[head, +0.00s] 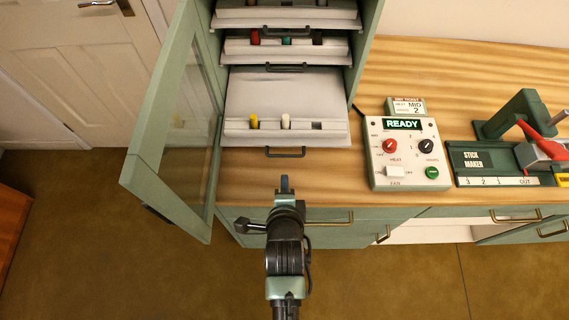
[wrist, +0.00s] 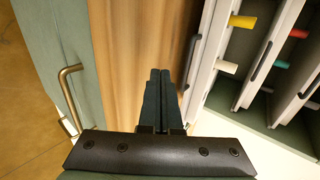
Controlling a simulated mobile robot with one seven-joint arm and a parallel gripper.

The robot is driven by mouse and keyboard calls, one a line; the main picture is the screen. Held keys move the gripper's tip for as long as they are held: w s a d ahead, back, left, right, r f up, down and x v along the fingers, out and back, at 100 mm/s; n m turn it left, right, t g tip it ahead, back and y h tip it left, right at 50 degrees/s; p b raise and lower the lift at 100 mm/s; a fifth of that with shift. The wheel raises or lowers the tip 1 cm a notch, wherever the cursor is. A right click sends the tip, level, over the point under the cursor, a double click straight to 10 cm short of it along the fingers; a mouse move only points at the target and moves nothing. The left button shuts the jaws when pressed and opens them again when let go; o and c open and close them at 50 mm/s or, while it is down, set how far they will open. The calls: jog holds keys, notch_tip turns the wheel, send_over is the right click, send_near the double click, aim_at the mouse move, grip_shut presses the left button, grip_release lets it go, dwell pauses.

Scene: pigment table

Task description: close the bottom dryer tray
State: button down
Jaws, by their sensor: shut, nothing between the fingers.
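The bottom dryer tray (head: 285,92) is pulled out toward me from the green dryer cabinet (head: 364,40). It is white, with a dark handle (head: 285,152) on its front. A yellow stick (head: 253,121) and a white stick (head: 286,121) stand near its front edge. My gripper (head: 285,184) is shut and empty, in front of the tray handle and apart from it in the head view. In the wrist view my gripper (wrist: 158,85) points along the wooden counter, beside the tray's handle (wrist: 190,62); whether they touch I cannot tell.
The cabinet's glass door (head: 185,125) stands open on the left. Two upper trays, the middle one (head: 285,47) holding sticks, sit further in. A control panel (head: 404,152) reading READY and a stick maker (head: 505,160) stand on the counter (head: 460,75) to the right.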

jog(key=w, duration=0.2)
jog(key=w+p, duration=0.1)
jog(key=shift+w+r, duration=0.3)
jog(key=shift+w, duration=0.25)
jog(key=shift+w, duration=0.1)
